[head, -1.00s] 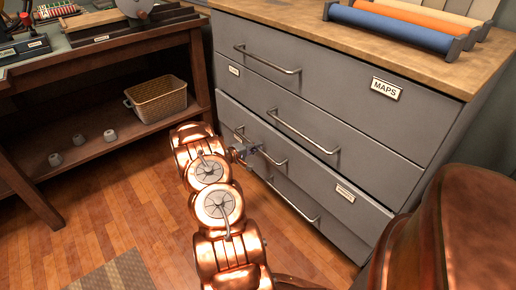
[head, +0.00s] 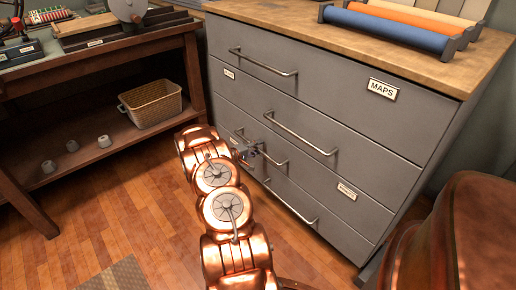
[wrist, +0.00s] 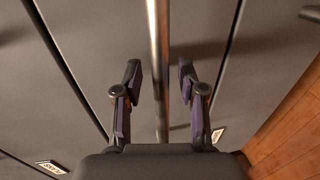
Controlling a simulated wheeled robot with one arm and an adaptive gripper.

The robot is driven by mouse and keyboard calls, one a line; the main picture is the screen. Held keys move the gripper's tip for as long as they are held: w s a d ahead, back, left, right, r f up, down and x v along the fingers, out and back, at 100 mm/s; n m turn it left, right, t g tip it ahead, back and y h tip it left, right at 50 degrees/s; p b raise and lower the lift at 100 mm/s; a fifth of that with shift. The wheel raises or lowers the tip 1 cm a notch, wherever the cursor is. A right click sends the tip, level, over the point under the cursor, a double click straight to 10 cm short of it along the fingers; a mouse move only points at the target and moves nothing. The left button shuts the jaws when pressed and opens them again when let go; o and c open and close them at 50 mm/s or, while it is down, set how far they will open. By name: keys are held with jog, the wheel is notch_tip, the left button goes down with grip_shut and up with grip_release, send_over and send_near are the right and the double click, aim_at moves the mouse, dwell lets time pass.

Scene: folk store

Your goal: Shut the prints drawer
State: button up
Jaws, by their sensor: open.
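The grey drawer cabinet has several stacked drawers. The third drawer down (head: 312,178) has a bar handle (head: 281,164) and a small label (head: 347,191) too small to read; I take it for the prints drawer. Its front now looks flush or nearly flush with its neighbours. My gripper (head: 250,151) is at this handle, partly hidden by my arm. In the wrist view, my gripper (wrist: 160,78) is open, with a finger on each side of the metal handle bar (wrist: 158,45). Gaps show between both fingers and the bar.
The top drawer has a MAPS label (head: 382,89). Coloured rolls (head: 385,30) lie on the wooden cabinet top (head: 290,25). At left, a dark workbench (head: 100,48) has a wicker basket (head: 150,103) on its lower shelf. Wooden floor (head: 130,220) is open in front.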

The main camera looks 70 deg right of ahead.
jog(key=shift+a, duration=0.1)
jog(key=v, duration=1.2)
jog(key=shift+r, duration=0.1)
jog(key=s+a+r+y+p, duration=0.2)
jog(key=a+r+p, duration=0.35)
jog(key=r, duration=0.65)
jog(key=s+a+r+m+g+y+p, duration=0.1)
jog(key=s+a+r+p, duration=0.1)
jog(key=a+r+p, duration=0.65)
jog(key=s+a+r+y+p, duration=0.15)
jog(key=a+r, duration=0.35)
jog(key=r, duration=0.9)
jog(key=s+a+r+n+t+y+p, duration=0.2)
jog(key=a+r+p, duration=0.4)
jog(key=a, duration=0.6)
jog(key=s+a+r+n+t+y+p, duration=0.2)
jog(key=s+a+r+y+p, duration=0.2)
jog(key=a+r, duration=0.5)
jog(key=s+a+r+n+t+y+p, duration=0.1)
jog(key=s+a+r+y+p, duration=0.3)
jog(key=a, duration=1.1)
jog(key=s+r+n+p, duration=0.1)
jog(key=s+r+p, duration=0.2)
jog(key=r+p, duration=0.1)
jog(key=shift+s+a+r+t, duration=0.25)
jog(key=shift+r+t, duration=0.15)
